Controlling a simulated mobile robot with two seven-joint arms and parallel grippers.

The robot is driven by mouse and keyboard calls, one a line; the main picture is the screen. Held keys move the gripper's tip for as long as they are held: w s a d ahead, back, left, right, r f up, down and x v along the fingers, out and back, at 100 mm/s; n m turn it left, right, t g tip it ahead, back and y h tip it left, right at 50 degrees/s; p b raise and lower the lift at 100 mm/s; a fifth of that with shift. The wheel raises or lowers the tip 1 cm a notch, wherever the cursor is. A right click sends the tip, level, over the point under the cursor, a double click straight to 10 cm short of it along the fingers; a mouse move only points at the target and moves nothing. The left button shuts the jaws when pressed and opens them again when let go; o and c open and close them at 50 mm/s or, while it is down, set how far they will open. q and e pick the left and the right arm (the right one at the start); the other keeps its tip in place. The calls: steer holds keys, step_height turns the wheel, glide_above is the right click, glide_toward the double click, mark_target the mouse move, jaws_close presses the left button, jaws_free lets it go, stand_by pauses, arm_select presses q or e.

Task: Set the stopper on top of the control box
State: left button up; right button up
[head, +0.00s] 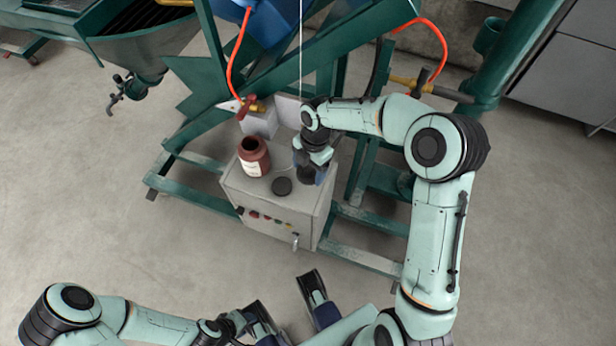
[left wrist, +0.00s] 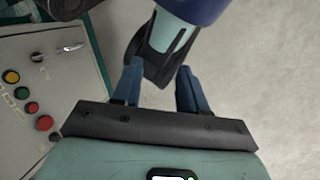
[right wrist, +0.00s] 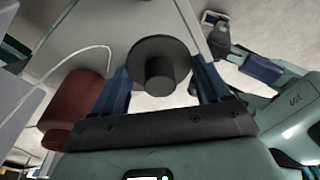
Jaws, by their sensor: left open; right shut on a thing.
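The control box (head: 240,192) is a grey case with buttons on its front, standing on the green frame; its front panel also shows in the left wrist view (left wrist: 30,75). My right gripper (head: 309,176) is low over the right part of its top. It is shut on the black stopper (right wrist: 160,80), which has a wide disc and a narrower round stem. In the head view the stopper is mostly hidden by the fingers; I cannot tell whether it touches the top. My left gripper (left wrist: 158,88) is open and empty in front of the box.
An open red-brown bottle (head: 254,158) with a pale label stands on the box's left part. Green beams (head: 370,240) and an orange hose (head: 234,62) surround the box. The floor at left is clear.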

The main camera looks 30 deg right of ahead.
mark_target(309, 178)
arm_select(q)
steer(key=shift+w+a+f+t+b, duration=0.15)
steer(key=shift+w+a+f+b, duration=0.15)
steer(key=shift+w, duration=0.2)
steer(key=shift+w+a+f+t+b, duration=0.15)
steer(key=shift+w+f, duration=0.25)
steer(key=shift+w, duration=0.05)
arm_select(e)
steer(key=shift+f, duration=2.5)
steer(key=shift+f, duration=0.2)
steer(key=o, duration=1)
arm_select(q)
steer(key=shift+f, duration=0.1)
arm_select(e)
steer(key=r+p, duration=0.1)
steer(key=r, duration=0.2)
steer(key=d+r, duration=0.1)
steer(key=r, duration=0.3)
steer(key=r+p, duration=0.1)
steer(key=r, duration=0.3)
steer(key=shift+w+d+r+p, duration=0.1)
steer(key=shift+w+d+p, duration=0.2)
steer(key=shift+r, duration=0.55)
arm_select(q)
steer(key=shift+g, duration=0.5)
steer(key=s+r, duration=0.1)
steer(key=s+d+r, duration=0.1)
steer(key=s+r, duration=0.1)
steer(key=shift+d+r, duration=0.1)
